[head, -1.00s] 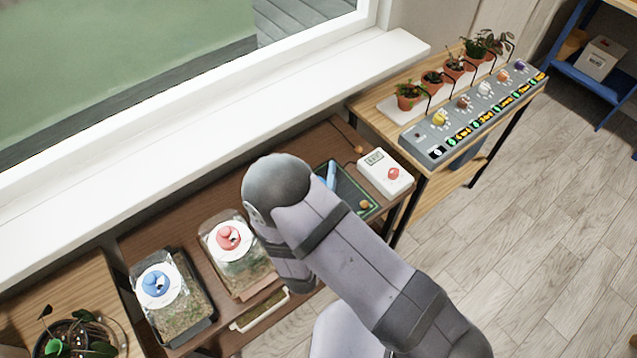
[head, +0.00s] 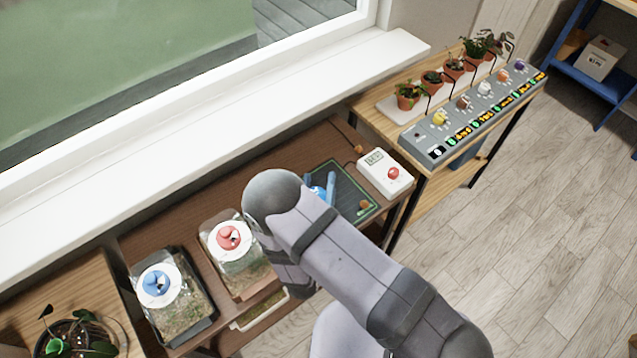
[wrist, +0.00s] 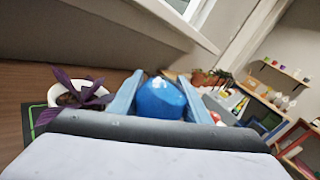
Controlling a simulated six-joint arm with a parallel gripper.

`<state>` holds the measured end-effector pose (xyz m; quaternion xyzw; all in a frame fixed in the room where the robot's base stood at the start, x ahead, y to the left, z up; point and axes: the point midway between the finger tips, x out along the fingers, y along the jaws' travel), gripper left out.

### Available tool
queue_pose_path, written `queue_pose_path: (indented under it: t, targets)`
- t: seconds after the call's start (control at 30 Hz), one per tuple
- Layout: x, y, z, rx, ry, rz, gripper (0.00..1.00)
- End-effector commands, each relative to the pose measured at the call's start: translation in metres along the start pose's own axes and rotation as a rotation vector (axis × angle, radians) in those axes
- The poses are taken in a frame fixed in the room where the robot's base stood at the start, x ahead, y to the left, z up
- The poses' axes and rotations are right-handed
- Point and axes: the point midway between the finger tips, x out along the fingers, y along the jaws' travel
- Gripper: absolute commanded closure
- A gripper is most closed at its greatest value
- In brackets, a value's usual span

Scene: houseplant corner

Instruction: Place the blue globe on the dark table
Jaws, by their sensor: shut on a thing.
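The blue globe (wrist: 160,99) is round and glossy. In the wrist view it sits between the two light-blue fingers of my gripper (wrist: 162,92), which is shut on it. In the head view the globe (head: 317,193) shows partly beside my arm, in front of the black mat; a finger shows beside it. The dark table (head: 300,152) is brown and runs below the window sill. My arm covers part of it. I cannot tell how high the globe is above the mat.
A green-edged mat (head: 350,198) and a white box with a red knob (head: 392,181) are on the right. A purple plant (wrist: 78,90) in a white pot shows in the wrist view.

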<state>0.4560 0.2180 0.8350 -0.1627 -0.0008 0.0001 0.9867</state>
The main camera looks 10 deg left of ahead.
Motion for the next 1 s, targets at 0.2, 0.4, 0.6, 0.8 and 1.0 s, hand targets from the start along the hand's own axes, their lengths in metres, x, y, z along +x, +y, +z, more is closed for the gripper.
queue_pose_path:
  t: [0.2, 0.4, 0.6, 0.8, 1.0]
  targets:
    - [0.0, 0.001, -0.002, 0.0, 0.0, 0.0, 0.38]
    - [0.0, 0.001, -0.001, 0.0, 0.0, 0.0, 0.38]
    - [-0.002, 0.0, 0.002, -0.001, 0.0, 0.002, 0.38]
    - [-0.025, 0.002, 0.0, -0.001, -0.001, 0.006, 0.38]
    - [-0.058, 0.003, 0.0, -0.001, -0.002, 0.007, 0.38]
